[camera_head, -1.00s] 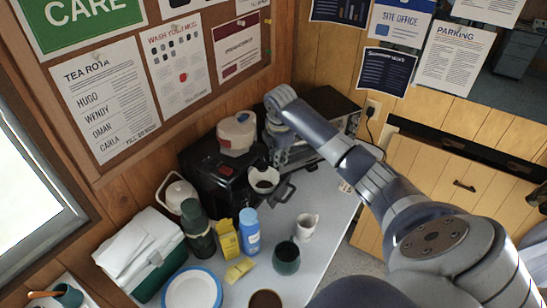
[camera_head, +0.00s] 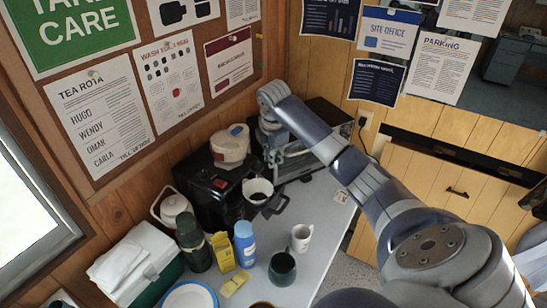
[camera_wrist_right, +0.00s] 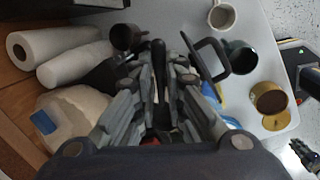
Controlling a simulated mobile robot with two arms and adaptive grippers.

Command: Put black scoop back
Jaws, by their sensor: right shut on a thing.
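My right gripper (camera_head: 270,158) is over the back of the table, beside the coffee machine; its fingertips are hard to make out in the head view. In the right wrist view my right gripper (camera_wrist_right: 159,55) is shut on a slim black handle, which looks like the black scoop (camera_wrist_right: 159,62). The scoop's far end is mostly hidden by the fingers. A dark round cup (camera_wrist_right: 124,38) shows just left of the fingertips. My left gripper is not clearly seen in either view.
A black coffee machine (camera_head: 212,192) carries a white tub (camera_head: 232,143). A white-rimmed vessel (camera_head: 257,188) stands at its front. A white mug (camera_head: 301,237), green mug (camera_head: 282,268), blue bottle (camera_head: 244,243) and yellow box (camera_head: 222,249) stand nearer.

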